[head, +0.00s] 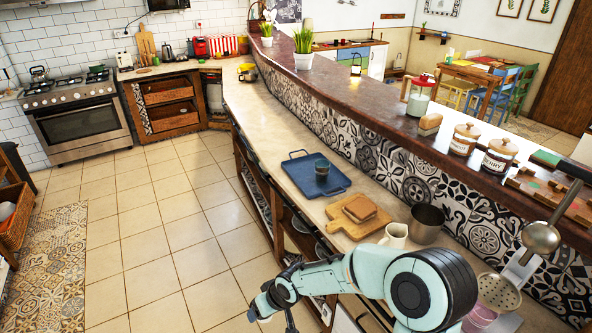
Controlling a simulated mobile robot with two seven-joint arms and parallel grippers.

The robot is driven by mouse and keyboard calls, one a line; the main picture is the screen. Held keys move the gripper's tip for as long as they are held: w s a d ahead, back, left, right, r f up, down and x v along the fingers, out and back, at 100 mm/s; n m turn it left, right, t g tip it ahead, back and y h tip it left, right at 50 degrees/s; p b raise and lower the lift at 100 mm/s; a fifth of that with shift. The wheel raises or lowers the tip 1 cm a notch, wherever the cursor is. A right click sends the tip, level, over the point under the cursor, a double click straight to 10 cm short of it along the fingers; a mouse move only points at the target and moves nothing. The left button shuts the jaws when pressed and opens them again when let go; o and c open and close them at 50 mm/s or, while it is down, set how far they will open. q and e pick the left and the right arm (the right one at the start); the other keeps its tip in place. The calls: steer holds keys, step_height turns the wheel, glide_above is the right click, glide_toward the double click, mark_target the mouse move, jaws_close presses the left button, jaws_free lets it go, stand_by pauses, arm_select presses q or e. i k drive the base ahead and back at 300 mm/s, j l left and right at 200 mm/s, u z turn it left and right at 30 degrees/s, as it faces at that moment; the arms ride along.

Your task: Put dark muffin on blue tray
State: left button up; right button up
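The blue tray (298,177) lies on the lower counter in the middle of the view. A small dark, cup-shaped thing (322,168) stands on it; I cannot tell whether it is the dark muffin or a cup. No other dark muffin can be made out. My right arm comes in from the lower right, and its gripper (271,308) hangs at the bottom, in front of the counter's edge and well short of the tray. Its fingers are small and partly cut off, so their opening is unclear. My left gripper is not in view.
A wooden board (345,226) with a slice of bread (360,207) lies nearer than the tray. A white mug (395,236) and a metal pot (427,223) stand right of it. A raised bar ledge (390,122) runs behind.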

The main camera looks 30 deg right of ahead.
mark_target(308, 168)
steer(key=i+z, duration=0.2)
steer(key=i, duration=0.2)
steer(key=i+j+z, duration=0.25)
steer(key=i, duration=0.15)
steer(key=i+z, duration=0.2)
steer(key=i, duration=0.2)
